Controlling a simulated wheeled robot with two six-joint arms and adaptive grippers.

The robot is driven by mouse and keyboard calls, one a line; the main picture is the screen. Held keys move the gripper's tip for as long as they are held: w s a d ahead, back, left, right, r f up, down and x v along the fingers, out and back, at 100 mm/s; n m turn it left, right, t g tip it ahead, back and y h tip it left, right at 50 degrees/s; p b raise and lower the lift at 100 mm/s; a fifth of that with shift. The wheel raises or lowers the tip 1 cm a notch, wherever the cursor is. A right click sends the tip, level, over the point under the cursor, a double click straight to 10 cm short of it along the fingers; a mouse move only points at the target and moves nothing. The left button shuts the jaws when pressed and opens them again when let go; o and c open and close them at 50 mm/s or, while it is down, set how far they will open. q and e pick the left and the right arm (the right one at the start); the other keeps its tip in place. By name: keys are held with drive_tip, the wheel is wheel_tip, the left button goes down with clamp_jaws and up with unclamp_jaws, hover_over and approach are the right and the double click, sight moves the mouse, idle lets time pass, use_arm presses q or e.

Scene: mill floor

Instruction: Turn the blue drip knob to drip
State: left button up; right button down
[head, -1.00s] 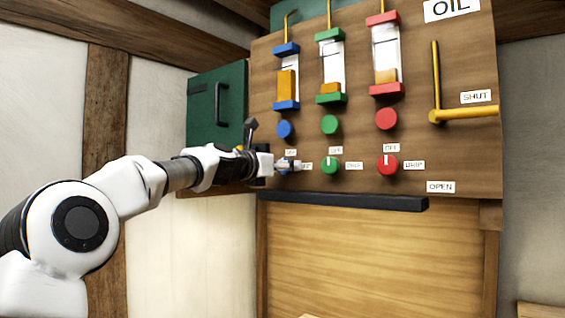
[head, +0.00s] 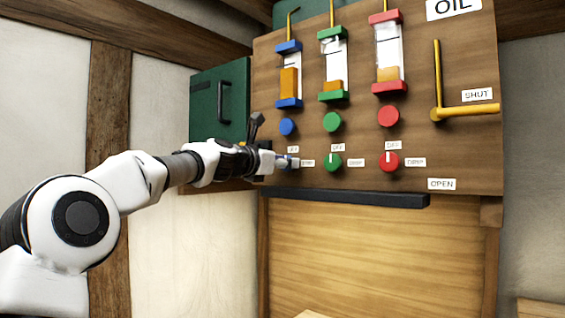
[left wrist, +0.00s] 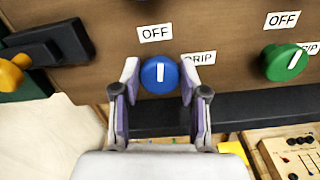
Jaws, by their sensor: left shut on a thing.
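The blue drip knob (left wrist: 159,75) sits low on the wooden panel, its white mark pointing up toward the OFF label (left wrist: 155,33). The DRIP label (left wrist: 200,58) is to its right, partly covered by a finger. My left gripper (left wrist: 160,92) is shut on the knob, one finger on each side. In the head view my left gripper (head: 288,162) reaches the panel from the left and hides most of this knob. My right gripper is in neither view.
The green knob (head: 331,162) and red knob (head: 388,162) stand to the right, each with labels. A black ledge (head: 345,198) runs below. A green box (head: 203,110) is at the left, and a yellow lever (head: 436,80) at the right.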

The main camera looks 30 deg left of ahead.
use_arm(q)
drive_tip(key=m, duration=0.4)
drive_tip(key=m+b, duration=0.1)
drive_tip(key=m, duration=0.3)
drive_tip(key=shift+d, duration=0.1)
drive_tip(key=m+b, duration=0.1)
drive_tip(key=m, duration=0.3)
drive_tip(key=shift+m, duration=0.3)
drive_tip(key=shift+s+m+b, duration=0.1)
drive_tip(key=shift+m+b, duration=0.45)
drive_tip(key=shift+m, duration=1.05)
drive_tip(key=o, duration=1.1)
drive_tip(key=shift+w+f, duration=0.2)
drive_tip(key=shift+w, duration=0.1)
drive_tip(key=shift+s, duration=0.15)
